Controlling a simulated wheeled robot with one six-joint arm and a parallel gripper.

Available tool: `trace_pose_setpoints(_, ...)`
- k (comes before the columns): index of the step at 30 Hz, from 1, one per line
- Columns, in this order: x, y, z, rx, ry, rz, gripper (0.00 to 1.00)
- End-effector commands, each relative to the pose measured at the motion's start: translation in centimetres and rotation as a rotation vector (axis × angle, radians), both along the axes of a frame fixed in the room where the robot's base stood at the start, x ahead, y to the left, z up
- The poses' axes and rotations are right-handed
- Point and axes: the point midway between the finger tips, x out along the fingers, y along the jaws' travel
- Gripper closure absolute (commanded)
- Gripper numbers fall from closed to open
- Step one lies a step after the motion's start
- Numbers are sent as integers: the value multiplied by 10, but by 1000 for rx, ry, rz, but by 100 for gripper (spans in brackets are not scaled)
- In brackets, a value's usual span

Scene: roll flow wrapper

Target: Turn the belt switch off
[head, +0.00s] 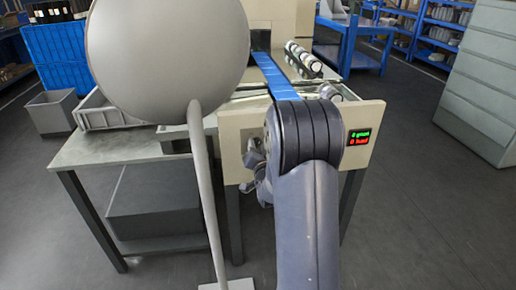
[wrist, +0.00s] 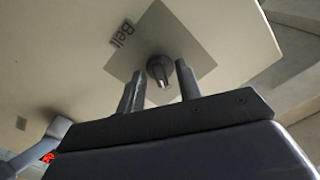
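The belt switch is a dark rotary knob (wrist: 159,70) on a grey square plate (wrist: 181,40), with the label "Belt" (wrist: 122,33) beside it on the cream machine panel. My gripper (wrist: 160,76) is open, with one finger on each side of the knob in the wrist view. I see a gap on both sides and cannot tell whether either finger touches it. The knob's grip ridge points down in the wrist view. The cream machine front (head: 232,155) shows beside the arm.
A small display (head: 359,136) with green and red text is on the panel, right of my arm.

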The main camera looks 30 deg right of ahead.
Motion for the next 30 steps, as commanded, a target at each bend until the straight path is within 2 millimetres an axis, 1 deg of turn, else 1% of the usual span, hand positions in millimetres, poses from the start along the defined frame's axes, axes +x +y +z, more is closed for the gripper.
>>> trace_pose_setpoints(5, 0, 0, 0, 0, 0, 0, 66)
trace_pose_setpoints(17, 0, 0, 0, 0, 0, 0, 99)
trace_pose_setpoints(26, 0, 0, 0, -6, 2, 0, 100)
trace_pose_setpoints(30, 0, 0, -2, -34, 10, 0, 100)
